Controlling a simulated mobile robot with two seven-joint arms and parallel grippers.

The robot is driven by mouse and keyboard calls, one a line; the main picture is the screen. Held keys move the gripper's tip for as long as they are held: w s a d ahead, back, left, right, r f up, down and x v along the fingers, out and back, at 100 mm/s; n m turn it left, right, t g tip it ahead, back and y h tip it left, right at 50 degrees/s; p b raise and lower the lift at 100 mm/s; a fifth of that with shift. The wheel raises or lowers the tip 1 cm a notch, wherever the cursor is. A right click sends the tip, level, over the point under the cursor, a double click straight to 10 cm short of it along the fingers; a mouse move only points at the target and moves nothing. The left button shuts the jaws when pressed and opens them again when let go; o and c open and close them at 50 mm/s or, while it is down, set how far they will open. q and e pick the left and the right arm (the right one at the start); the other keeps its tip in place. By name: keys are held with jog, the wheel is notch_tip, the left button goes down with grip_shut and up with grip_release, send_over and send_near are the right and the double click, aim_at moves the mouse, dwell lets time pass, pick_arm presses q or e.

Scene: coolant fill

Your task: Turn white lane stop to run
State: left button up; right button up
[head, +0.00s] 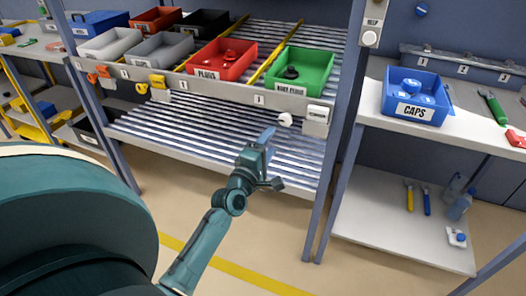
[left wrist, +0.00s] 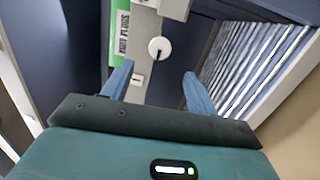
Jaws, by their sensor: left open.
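The white lane stop (head: 285,119) is a round white knob on the front rail of the flow rack, below the green bin. It also shows in the left wrist view (left wrist: 159,48), ahead of the fingers and between them. My left gripper (head: 267,137) is just below and left of the knob in the head view, with its blue fingers pointing up towards the rail. In the left wrist view its two fingers are spread apart with nothing between them, and the knob looks apart from them. My right gripper is not in view.
A white box (head: 317,117) sits on the rail right of the knob, near the rack's blue post (head: 343,130). The green bin (head: 299,69) and red PLUGS bin (head: 221,60) stand above. Orange and yellow stops (head: 157,82) are further left. Floor in front is clear.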

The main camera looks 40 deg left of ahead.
pick_arm(q)
jog(key=shift+s+d+f, duration=0.1)
jog(key=shift+s+d, duration=0.05)
jog(key=shift+s, duration=0.7)
jog(key=shift+s+d+f, duration=0.1)
jog(key=shift+s, duration=0.7)
